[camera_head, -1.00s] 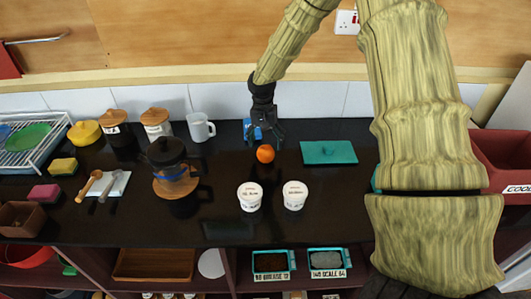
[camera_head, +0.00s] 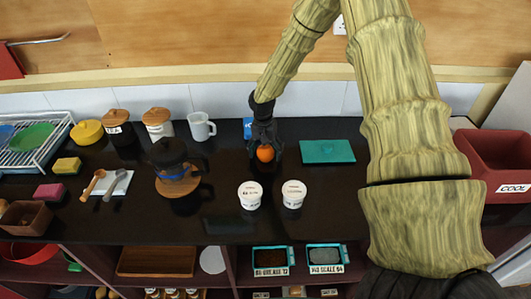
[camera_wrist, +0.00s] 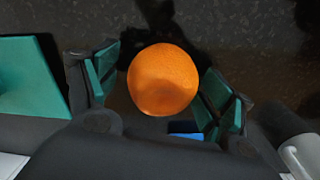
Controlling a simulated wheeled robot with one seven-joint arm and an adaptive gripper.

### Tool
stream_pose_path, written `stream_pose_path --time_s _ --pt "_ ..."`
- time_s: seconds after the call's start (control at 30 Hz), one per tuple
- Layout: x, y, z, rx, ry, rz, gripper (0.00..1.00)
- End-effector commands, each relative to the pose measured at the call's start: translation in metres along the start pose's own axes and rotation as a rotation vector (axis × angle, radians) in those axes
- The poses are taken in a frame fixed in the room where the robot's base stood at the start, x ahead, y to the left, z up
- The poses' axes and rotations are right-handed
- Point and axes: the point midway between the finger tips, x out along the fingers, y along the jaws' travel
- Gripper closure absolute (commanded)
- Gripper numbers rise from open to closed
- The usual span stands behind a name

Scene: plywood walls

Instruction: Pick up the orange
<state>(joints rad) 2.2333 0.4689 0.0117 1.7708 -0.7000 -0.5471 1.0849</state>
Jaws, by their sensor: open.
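The orange (camera_head: 265,153) sits on the black counter, in front of a small blue item near the back wall. My gripper (camera_head: 264,147) is over it from above and behind. In the wrist view the orange (camera_wrist: 163,79) lies between the two open green-padded fingers (camera_wrist: 160,86).
A teal board (camera_head: 328,151) lies to the right of the orange. Two white tubs (camera_head: 250,195) (camera_head: 293,194) stand in front. A white mug (camera_head: 201,127) and a dark coffee press (camera_head: 172,165) stand to the left. The blue item (camera_head: 248,128) is close behind.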

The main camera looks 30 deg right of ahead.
Motion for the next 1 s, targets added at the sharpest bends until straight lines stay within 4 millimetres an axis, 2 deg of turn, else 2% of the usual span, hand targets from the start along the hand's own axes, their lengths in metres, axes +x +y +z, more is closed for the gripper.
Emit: stream_pose_path --time_s 0.07,0.33,0.77,1.0 --pt "0.000 0.000 0.000 0.000 0.000 0.000 0.22" --pt "0.000 0.000 0.000 0.000 0.000 0.000 0.71" --pt "-0.006 0.000 0.000 0.000 0.001 0.000 0.72" --pt "-0.032 0.000 -0.001 0.000 0.003 -0.002 0.72"
